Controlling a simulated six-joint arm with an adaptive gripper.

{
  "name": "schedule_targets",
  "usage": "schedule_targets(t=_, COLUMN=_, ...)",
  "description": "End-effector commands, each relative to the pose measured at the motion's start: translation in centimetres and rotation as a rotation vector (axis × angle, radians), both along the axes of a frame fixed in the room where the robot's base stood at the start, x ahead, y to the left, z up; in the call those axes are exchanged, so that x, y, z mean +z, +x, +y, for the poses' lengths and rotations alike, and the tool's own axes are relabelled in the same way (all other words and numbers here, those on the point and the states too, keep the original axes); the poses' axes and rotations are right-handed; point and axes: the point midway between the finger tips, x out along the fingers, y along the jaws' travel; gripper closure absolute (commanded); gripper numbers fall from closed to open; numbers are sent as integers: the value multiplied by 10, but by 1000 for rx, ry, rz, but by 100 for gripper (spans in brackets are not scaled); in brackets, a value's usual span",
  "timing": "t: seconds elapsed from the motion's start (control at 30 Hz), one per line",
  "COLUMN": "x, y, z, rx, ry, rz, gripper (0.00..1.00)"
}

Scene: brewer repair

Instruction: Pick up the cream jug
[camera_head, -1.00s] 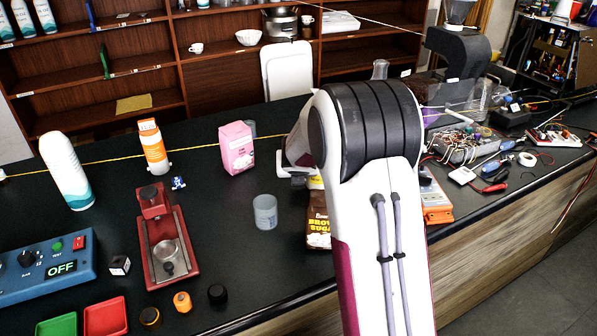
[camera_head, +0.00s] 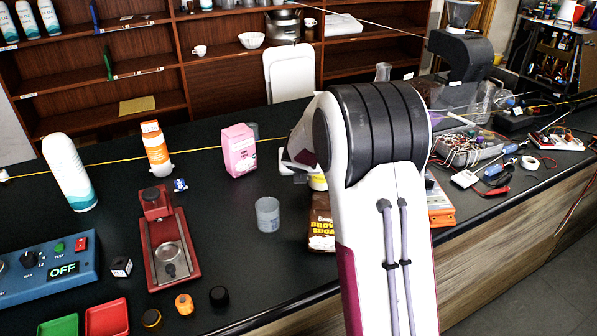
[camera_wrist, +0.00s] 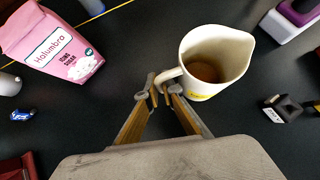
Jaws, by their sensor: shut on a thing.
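The cream jug (camera_wrist: 213,68) is a cream-white, tapered vessel with a spout at the upper right, a yellow mark low on its side and something brown inside. It is upright in the wrist view. My gripper (camera_wrist: 160,89) is shut on the jug's handle, with the fingertips at the handle on the jug's left side. In the head view my own arm hides most of the jug and the fingertips. I cannot tell whether the jug's base touches the counter.
A pink icing sugar pack (camera_head: 238,150) stands left of my gripper. A clear cup (camera_head: 267,214) and a brown sugar bag (camera_head: 321,222) stand nearby on the dark counter. A red device (camera_head: 168,245) is further left. Wires and tools crowd the right.

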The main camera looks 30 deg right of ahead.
Motion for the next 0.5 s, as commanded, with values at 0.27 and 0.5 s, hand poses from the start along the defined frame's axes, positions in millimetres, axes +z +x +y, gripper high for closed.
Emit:
schedule_targets(t=0.27, x=8, y=0, z=0, rx=1, ry=0, rz=-1, gripper=100)
schedule_targets(t=0.5, x=14, y=0, z=0, rx=1, ry=1, rz=-1, gripper=100)
